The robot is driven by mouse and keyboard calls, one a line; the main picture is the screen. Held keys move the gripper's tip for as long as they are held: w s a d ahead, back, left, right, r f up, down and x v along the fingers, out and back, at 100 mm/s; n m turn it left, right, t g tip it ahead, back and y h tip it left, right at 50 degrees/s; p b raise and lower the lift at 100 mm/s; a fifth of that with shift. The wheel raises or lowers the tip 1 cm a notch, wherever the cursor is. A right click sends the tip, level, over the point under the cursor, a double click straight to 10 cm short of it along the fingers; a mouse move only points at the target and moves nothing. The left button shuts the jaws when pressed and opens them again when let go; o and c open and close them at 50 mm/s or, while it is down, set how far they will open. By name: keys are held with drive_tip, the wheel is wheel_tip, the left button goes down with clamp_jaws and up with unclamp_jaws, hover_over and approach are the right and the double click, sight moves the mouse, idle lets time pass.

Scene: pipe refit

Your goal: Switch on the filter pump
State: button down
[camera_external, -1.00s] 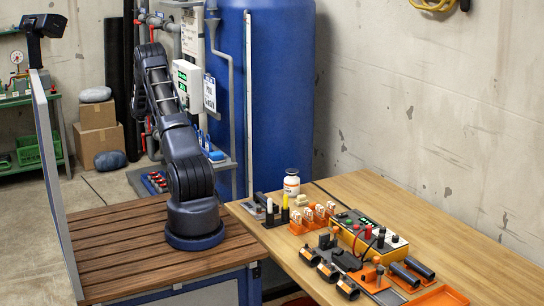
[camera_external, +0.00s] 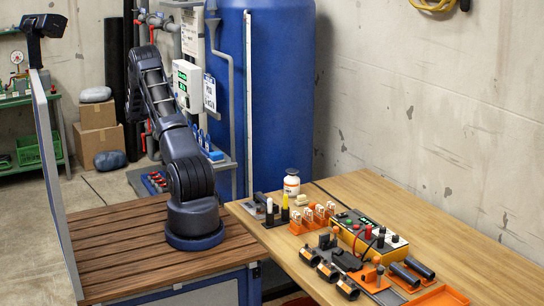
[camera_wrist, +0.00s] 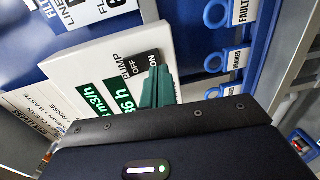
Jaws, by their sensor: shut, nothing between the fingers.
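The white pump control box (camera_wrist: 110,50) fills the middle left of the wrist view, tilted in the picture, with two lit green displays (camera_wrist: 98,101).
Blue ring-ended tags (camera_wrist: 215,62) hang right of the box in the wrist view. In the outside view, grey pipes and the blue tank (camera_external: 280,90) stand close by. A wooden table (camera_external: 400,205) with tools and a yellow meter (camera_external: 365,236) is at right.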

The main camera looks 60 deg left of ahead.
drive_tip(key=s+f, duration=0.1)
drive_tip(key=s, duration=0.9)
drive_tip(key=shift+s+f, duration=0.15)
drive_tip(key=shift+s, duration=0.25)
